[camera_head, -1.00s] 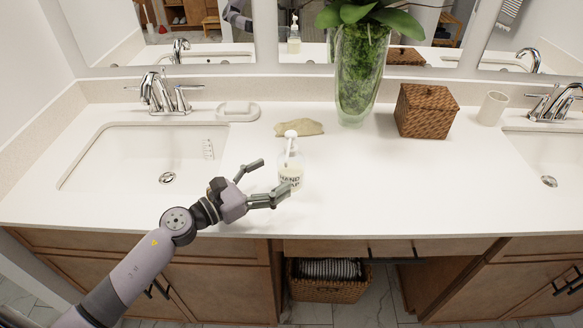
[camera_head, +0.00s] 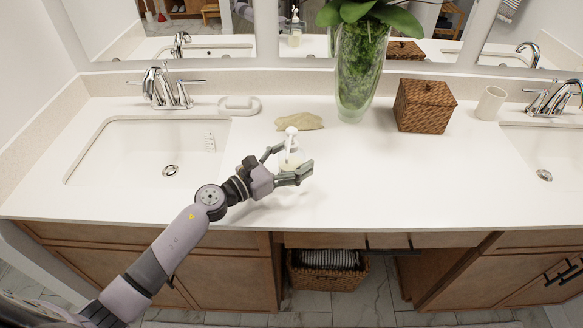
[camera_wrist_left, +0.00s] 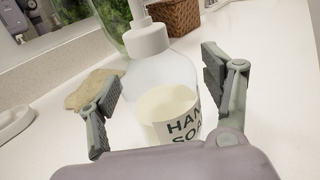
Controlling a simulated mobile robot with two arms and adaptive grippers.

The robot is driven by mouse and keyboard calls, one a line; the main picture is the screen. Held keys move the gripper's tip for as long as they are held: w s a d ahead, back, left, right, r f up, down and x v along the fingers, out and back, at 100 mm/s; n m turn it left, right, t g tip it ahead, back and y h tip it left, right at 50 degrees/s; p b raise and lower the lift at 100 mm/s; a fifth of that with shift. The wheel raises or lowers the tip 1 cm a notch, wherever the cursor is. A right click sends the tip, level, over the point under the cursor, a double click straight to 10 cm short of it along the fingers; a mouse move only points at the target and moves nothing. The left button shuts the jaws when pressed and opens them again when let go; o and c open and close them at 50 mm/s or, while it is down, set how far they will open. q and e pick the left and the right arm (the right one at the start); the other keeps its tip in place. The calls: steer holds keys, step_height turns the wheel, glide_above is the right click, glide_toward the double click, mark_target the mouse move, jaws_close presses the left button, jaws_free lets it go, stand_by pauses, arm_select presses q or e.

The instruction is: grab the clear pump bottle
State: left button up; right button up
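The clear pump bottle (camera_head: 291,143) stands upright on the white counter, with a white pump top and pale soap inside. My left gripper (camera_head: 290,163) is open, with one finger on each side of the bottle, and hides its lower part in the head view. In the left wrist view the bottle (camera_wrist_left: 165,92) shows a "HAND SOAP" label and stands between the two spread fingers of my left gripper (camera_wrist_left: 165,90). A gap shows between each finger and the bottle. My right gripper is not in view.
A tan folded cloth or sponge (camera_head: 299,121) lies just behind the bottle. A glass vase with a plant (camera_head: 357,75) and a wicker box (camera_head: 424,106) stand behind to the right. Sinks are at left (camera_head: 140,150) and right (camera_head: 548,150). The counter right of the bottle is clear.

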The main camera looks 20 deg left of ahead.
arm_select(q)
steer(key=c, duration=0.5)
steer(key=shift+r, duration=0.1)
steer(key=c, duration=0.9)
steer(key=shift+r, duration=0.1)
